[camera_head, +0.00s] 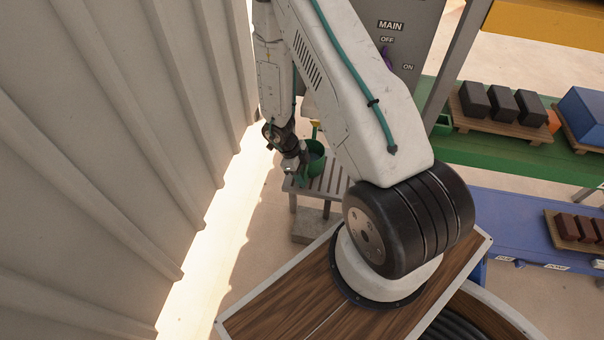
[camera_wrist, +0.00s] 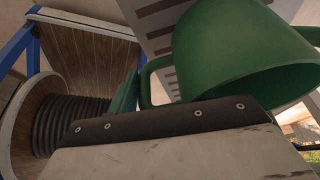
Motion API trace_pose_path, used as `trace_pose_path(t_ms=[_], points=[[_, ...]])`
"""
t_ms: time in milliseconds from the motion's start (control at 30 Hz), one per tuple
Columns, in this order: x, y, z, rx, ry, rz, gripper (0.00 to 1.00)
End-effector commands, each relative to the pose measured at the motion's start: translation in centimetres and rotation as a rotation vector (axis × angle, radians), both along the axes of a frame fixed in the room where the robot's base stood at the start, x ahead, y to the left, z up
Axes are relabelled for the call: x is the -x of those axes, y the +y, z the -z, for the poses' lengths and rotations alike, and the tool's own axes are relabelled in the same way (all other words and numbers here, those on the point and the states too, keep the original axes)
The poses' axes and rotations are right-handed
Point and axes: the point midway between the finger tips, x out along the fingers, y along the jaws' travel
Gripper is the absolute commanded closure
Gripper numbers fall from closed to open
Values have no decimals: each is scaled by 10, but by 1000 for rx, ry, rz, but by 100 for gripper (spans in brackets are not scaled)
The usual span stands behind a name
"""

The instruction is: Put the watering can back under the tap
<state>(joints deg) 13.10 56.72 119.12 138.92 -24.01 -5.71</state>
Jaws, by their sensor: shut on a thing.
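The green watering can (camera_head: 316,160) is at the slatted stand, partly behind my arm in the head view. In the wrist view the can (camera_wrist: 235,50) fills the upper right, tilted in the picture, with its wide round opening toward the lower right and a looped handle on its left. My gripper (camera_head: 293,167) is at the can's left side and is shut on it. The exact grip point is hidden in both views. A small yellow part (camera_head: 315,124) shows just above the can; I cannot tell whether it is the tap. Whether the can touches the stand is unclear.
The grey slatted stand (camera_head: 330,182) is below the can. A corrugated wall (camera_head: 110,150) runs close along the left. A grey MAIN switch panel (camera_head: 405,45) stands behind my arm. A green bench (camera_head: 480,155) with black blocks and a blue bench (camera_head: 500,220) are at right.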

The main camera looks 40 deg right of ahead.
Motion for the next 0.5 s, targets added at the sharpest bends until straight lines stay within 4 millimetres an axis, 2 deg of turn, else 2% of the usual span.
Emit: trace_pose_path(t_ms=[33, 133, 500], points=[[3, 1, 11, 0, 7, -3, 97], [3, -2, 21, 0, 4, 2, 97], [2, -3, 25, 0, 2, 6, 97]])
